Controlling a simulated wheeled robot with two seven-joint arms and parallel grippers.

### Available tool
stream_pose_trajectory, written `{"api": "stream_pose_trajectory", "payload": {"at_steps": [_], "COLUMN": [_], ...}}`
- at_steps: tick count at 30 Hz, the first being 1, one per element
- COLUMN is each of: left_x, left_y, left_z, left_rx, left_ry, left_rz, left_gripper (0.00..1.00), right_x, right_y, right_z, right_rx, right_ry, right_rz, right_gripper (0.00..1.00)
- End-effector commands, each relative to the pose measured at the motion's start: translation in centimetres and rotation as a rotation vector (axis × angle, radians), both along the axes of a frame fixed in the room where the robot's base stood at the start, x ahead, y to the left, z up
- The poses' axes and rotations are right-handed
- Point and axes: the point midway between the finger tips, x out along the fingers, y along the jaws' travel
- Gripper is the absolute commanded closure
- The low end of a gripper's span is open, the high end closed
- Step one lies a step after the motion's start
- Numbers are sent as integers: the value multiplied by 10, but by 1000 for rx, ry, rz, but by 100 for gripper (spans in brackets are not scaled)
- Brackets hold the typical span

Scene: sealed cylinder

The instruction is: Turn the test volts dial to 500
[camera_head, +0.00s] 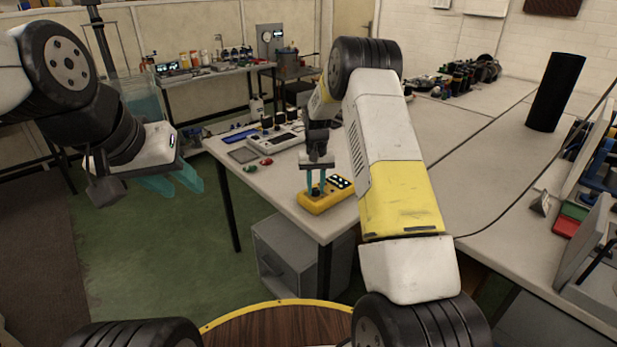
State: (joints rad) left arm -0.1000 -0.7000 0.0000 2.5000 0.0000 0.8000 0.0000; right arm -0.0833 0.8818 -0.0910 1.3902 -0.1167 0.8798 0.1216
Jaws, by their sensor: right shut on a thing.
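A yellow tester (317,204) with a dark panel and white marks lies near the corner of the white table. My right gripper (316,190) reaches down onto the tester from above. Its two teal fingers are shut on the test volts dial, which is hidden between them. The dial's pointer and the number it faces cannot be read. My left gripper (172,185) is at the left, over the green floor and away from the table. Its teal fingers are apart, with nothing seen between them.
A grey and white instrument (279,139) with dark knobs sits behind the tester, with small red and green pieces (257,164) beside it. A black cylinder (555,92) stands on the right table. My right arm hides part of the table. A grey cabinet (285,262) stands underneath.

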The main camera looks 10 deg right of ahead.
Motion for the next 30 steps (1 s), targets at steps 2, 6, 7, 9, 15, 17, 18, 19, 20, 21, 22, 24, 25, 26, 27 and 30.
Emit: {"api": "stream_pose_trajectory", "payload": {"at_steps": [2,6,7,9,15,17,18,19,20,21,22,24,25,26,27,30], "left_x": [0,0,0,0,0,0,0,0,0,0,0,0,0,0,0,0], "left_y": [0,0,0,0,0,0,0,0,0,0,0,0,0,0,0,0], "left_z": [0,0,0,0,0,0,0,0,0,0,0,0,0,0,0,0], "left_rx": [0,0,0,0,0,0,0,0,0,0,0,0,0,0,0,0], "left_ry": [0,0,0,0,0,0,0,0,0,0,0,0,0,0,0,0], "left_rz": [0,0,0,0,0,0,0,0,0,0,0,0,0,0,0,0], "left_gripper": [64,64,64,64,64,64,64,64,64,64,64,64,64,64,64,64], "right_x": [2,2,2,2,2,2,2,2,2,2,2,2,2,2,2,2], "right_y": [1,1,0,1,0,1,1,1,1,0,0,1,0,0,0,0], "right_z": [1,1,1,2,2,2,2,2,2,2,2,2,2,2,2,2], "right_rx": [1,1,0,2,0,1,2,1,1,1,2,2,2,2,2,2], "right_ry": [-6,-7,-7,-7,-7,-7,-7,-7,-7,-7,-7,-7,-7,-7,-7,-7], "right_rz": [-71,-203,-231,-298,-476,-523,-553,-573,-594,-619,-637,-674,-688,-702,-716,-747], "right_gripper": [100,100,100,100,100,100,100,100,100,100,100,100,100,100,100,100]}}
